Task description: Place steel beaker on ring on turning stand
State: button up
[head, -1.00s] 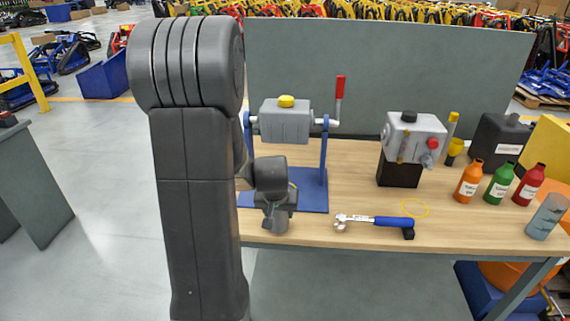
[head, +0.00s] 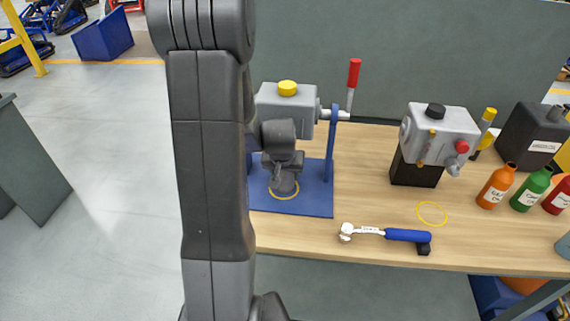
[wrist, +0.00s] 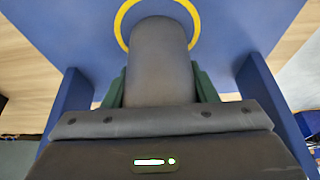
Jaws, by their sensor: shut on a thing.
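My gripper (head: 284,166) is shut on the steel beaker (head: 284,184), a plain grey cylinder, over the blue base of the turning stand (head: 318,200). The beaker also shows in the wrist view (wrist: 158,62), between the fingers. A yellow ring (head: 284,197) marked on the base shows around the beaker's lower end. In the wrist view the ring (wrist: 194,22) curves around the beaker's far end. I cannot tell whether the beaker touches the base. My arm hides the stand's left part in the head view.
The stand's grey housing (head: 286,108), with a yellow cap and a red handle (head: 354,73), is above and behind my gripper. A blue-handled tool (head: 405,235) and another yellow ring (head: 432,213) are on the table. A grey machine (head: 440,135) and several bottles are at right.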

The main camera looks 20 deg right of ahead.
jog(key=shift+s+a+r, duration=0.15)
jog(key=shift+s+a, duration=0.1)
jog(key=shift+s, duration=0.15)
jog(key=shift+w+f, duration=0.1)
jog(key=shift+f, duration=0.2)
jog(key=o, duration=1)
jog(key=shift+r, duration=0.1)
jog(key=shift+r, duration=0.5)
jog(key=v, duration=1.1)
jog(key=shift+s+a+r, duration=0.1)
jog(key=shift+s, duration=0.1)
